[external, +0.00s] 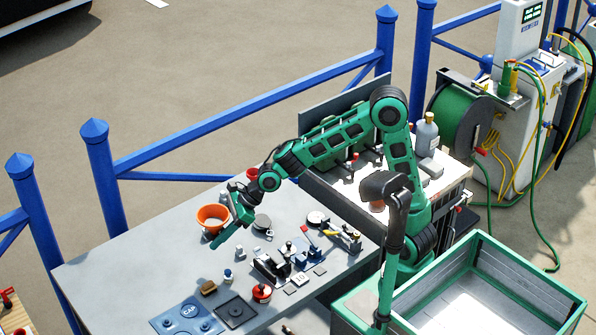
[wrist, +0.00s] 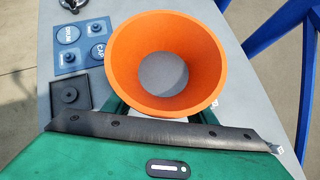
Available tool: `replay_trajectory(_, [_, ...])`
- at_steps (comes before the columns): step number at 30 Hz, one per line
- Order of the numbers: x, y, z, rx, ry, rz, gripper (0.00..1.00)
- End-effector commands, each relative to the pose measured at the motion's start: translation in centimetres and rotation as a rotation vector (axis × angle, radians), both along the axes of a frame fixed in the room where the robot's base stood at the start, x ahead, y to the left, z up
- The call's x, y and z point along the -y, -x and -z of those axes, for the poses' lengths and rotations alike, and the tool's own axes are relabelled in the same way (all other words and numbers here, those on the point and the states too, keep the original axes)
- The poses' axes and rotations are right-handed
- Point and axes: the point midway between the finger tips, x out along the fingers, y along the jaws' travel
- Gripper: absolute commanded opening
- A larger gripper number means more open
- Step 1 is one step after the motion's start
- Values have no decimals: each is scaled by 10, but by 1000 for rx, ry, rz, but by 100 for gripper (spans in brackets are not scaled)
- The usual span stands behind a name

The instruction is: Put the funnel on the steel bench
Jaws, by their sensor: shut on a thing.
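An orange funnel (external: 211,215) is at my gripper (external: 234,213), over the far left part of the grey steel bench (external: 130,258). In the wrist view the funnel (wrist: 120,60) is upright with its wide mouth toward the camera, and grey shows through its hole. Green fingers come from below on both sides of it; the rim hides the fingertips. My gripper is shut on the funnel. The bench (wrist: 262,85) spreads beneath and around it. I cannot tell whether the funnel's lower end touches the bench.
Blue labelled trays (external: 185,318) and a dark square tray (external: 235,311) lie at the bench's near edge. Several small fittings and a red-topped pot (external: 262,292) stand mid-bench. Blue railing (external: 250,108) runs behind. The bench's left part is bare.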

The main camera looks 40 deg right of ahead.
Motion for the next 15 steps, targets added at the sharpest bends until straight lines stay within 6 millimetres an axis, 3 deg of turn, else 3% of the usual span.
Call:
replay_trajectory(1, [18, -22, 0, 0, 0, 47, 24])
replay_trajectory(6, [81, -83, 0, 1, -1, 190, 24])
replay_trajectory(15, [209, -167, -1, 0, 0, 438, 24])
